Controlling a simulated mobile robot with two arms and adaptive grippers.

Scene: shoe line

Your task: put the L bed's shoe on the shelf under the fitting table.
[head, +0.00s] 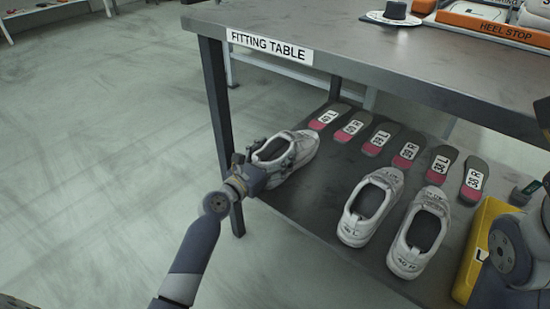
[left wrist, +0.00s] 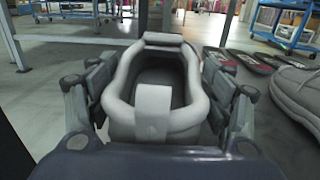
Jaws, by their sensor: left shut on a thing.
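My left gripper (head: 270,168) is shut on a light grey shoe (head: 300,150) at the left end of the shelf (head: 335,245) under the fitting table (head: 400,60). In the left wrist view the shoe (left wrist: 155,110) sits between the two fingers, heel toward me. The shoe looks level and at or close to the shelf surface; I cannot tell whether it touches. Two more grey shoes stand on the shelf to the right, one (head: 369,208) nearer the held shoe and one (head: 420,235) beyond it. My right gripper is not clearly visible.
Several labelled insoles (head: 353,127) lie in a row along the back of the shelf. A yellow box (head: 480,245) stands at the right. A table leg (head: 217,130) rises just left of my left gripper. The heel stop (head: 495,25) is on the tabletop.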

